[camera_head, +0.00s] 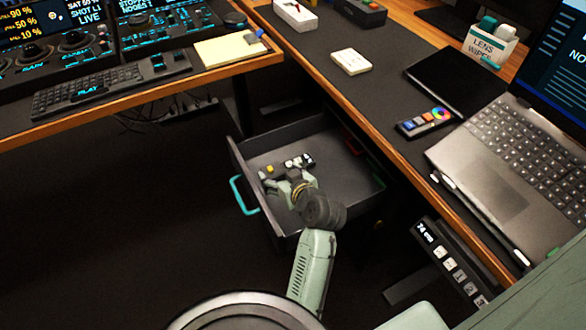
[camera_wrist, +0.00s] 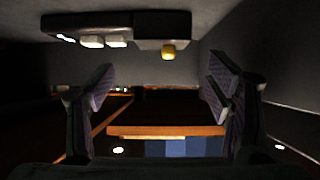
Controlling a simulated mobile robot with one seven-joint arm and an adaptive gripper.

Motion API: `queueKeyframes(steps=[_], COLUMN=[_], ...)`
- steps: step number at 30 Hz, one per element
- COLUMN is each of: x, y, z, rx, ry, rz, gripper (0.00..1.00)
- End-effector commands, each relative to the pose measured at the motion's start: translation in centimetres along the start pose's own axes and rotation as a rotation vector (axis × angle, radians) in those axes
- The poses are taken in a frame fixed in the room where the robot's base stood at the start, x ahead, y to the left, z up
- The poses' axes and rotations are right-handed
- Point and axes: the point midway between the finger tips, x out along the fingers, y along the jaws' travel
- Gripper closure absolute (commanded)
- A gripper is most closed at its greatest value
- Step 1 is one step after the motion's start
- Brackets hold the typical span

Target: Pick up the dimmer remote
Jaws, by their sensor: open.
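A dark, long remote with pale buttons (camera_head: 301,160) lies on the floor of the open drawer, toward its back. It looks like the dimmer remote. A small yellow part (camera_head: 270,169) shows at its left; whether it belongs to the remote is unclear. In the wrist view the dark body (camera_wrist: 112,22) lies across the top, with pale buttons and a yellow knob (camera_wrist: 169,50). My gripper (camera_head: 287,184) is inside the drawer, just on the near side of the remote. Its fingers (camera_wrist: 160,82) are spread wide with nothing between them.
The drawer (camera_head: 237,160) has walls close around my gripper and a teal handle (camera_head: 243,195). Another remote with a colour wheel (camera_head: 425,122) lies on the desk beside a laptop (camera_head: 485,195) and black tablet (camera_head: 455,85). A button panel (camera_head: 450,262) hangs at the desk edge.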

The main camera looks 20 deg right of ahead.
Motion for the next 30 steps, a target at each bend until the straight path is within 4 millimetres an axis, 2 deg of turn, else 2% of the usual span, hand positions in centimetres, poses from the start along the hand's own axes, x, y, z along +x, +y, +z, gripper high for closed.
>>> queueKeyframes(steps=[13,22,30], x=[5.7,6.2,6.2], y=[-0.2,-0.2,-0.3], z=[-0.1,0.0,0.0], rx=[0.0,0.0,0.0], ry=[-0.001,-0.001,-0.002], rz=[-0.001,0.0,-0.001], gripper=[0.28,0.28,0.46])
